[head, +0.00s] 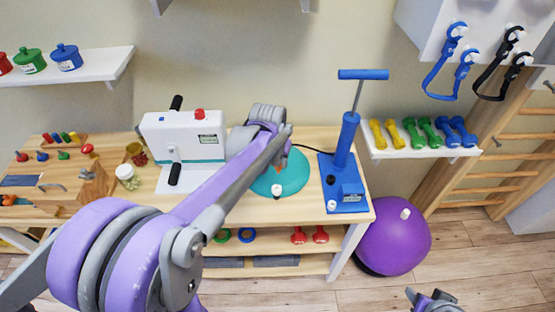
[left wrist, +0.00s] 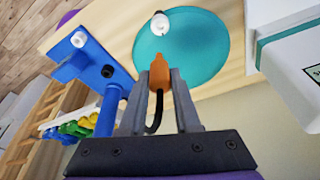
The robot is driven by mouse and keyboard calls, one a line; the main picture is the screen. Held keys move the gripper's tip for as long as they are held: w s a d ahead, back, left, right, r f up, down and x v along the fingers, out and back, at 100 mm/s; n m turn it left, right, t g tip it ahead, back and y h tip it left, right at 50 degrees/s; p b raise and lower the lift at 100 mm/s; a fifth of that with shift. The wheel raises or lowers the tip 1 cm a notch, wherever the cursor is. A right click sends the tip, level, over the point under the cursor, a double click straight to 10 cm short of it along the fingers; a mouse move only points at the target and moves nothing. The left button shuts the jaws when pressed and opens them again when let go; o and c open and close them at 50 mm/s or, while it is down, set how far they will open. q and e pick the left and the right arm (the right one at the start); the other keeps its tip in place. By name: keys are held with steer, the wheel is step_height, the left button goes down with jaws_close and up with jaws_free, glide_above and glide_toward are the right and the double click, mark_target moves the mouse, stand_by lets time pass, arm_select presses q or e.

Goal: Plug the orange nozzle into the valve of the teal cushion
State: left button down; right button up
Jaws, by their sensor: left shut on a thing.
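The teal cushion (head: 297,181) is a round disc lying flat on the wooden table, and it fills the upper middle of the left wrist view (left wrist: 205,45). Its white valve with a dark top (head: 277,190) shows near the cushion's edge, also in the left wrist view (left wrist: 160,24). My left gripper (left wrist: 160,78) is shut on the orange nozzle (left wrist: 160,70), with a black hose trailing from it. The nozzle tip points towards the valve with a gap between them. In the head view my arm hides most of the nozzle. My right gripper (head: 436,298) is at the bottom edge, its jaws unclear.
A blue hand pump (head: 345,187) stands right of the cushion. A white machine (head: 190,137) stands to the left. A purple ball (head: 395,240) is on the floor by the table's right end. Dumbbells lie on the wall shelf (head: 405,152).

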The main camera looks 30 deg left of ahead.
arm_select(q)
steer(key=shift+s+a+r, duration=0.1)
steer(key=shift+s+a, duration=0.1)
steer(key=shift+d+f, duration=0.1)
steer(key=shift+f, duration=0.6)
step_height(320, 180, down, 5)
steer(key=b, duration=0.3)
steer(key=shift+s, duration=0.1)
steer(key=shift+f, duration=0.25)
arm_select(e)
steer(key=shift+g, duration=0.3)
steer(key=s+f, duration=0.1)
steer(key=f, duration=0.2)
steer(key=s+f, duration=0.1)
steer(key=shift+s+a+f, duration=0.2)
steer(key=shift+s+f, duration=0.05)
steer(key=shift+s, duration=0.05)
arm_select(q)
steer(key=shift+f+b, duration=0.95)
steer(key=shift+f, duration=0.5)
arm_select(e)
steer(key=shift+s+f, duration=0.25)
steer(key=shift+f, duration=0.4)
steer(key=shift+s+f, duration=0.2)
steer(key=shift+f, duration=0.4)
arm_select(q)
steer(key=c, duration=0.5)
jaws_free()
steer(key=shift+c, duration=0.2)
